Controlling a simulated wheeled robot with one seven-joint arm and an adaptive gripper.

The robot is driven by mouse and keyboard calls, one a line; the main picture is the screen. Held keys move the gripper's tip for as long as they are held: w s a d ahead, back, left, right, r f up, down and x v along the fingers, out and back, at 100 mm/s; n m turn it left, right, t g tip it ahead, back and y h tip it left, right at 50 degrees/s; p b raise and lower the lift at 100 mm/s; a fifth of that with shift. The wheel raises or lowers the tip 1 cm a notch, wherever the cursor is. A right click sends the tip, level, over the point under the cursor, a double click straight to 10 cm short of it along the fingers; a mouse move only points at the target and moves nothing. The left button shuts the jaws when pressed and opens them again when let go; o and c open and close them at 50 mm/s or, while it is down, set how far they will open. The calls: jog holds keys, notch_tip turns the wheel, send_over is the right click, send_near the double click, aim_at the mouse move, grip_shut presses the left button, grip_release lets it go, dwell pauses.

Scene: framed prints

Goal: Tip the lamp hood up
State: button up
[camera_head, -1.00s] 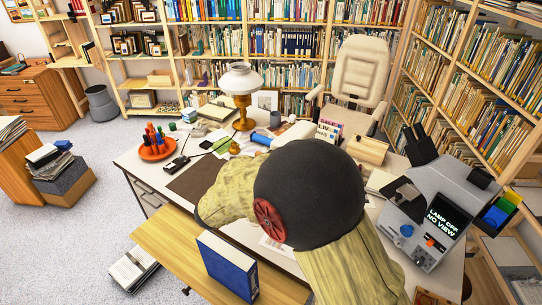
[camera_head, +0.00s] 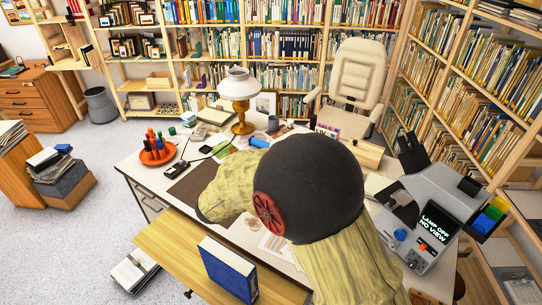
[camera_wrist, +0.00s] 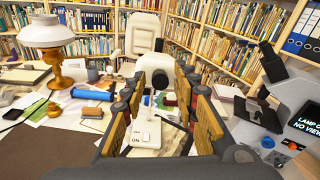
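In the wrist view, a small white desk lamp stands straight ahead of my gripper (camera_wrist: 160,92). Its pale hood (camera_wrist: 154,66) shows between and just beyond the fingertips, above a thin stem. The lamp's white base (camera_wrist: 146,136) carries a switch and the word ON. My gripper is open, with one finger on each side of the lamp in the picture; I cannot tell whether either touches the hood. In the head view my own arm hides the gripper and this lamp. A grey microscope (camera_head: 430,200) at the right has a screen reading "LAMP OFF NO VIEW".
An oil lamp with a white glass shade (camera_head: 239,84) stands at the desk's far side. A red pen holder (camera_head: 157,152), papers and a blue roll (camera_wrist: 90,94) lie left. A cream chair (camera_head: 357,80) stands behind the desk. A blue binder (camera_head: 228,270) stands on the pulled-out board in front.

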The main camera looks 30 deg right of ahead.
jog(key=shift+o, duration=0.4)
jog(key=v, duration=1.2)
jog(key=shift+w, duration=0.1)
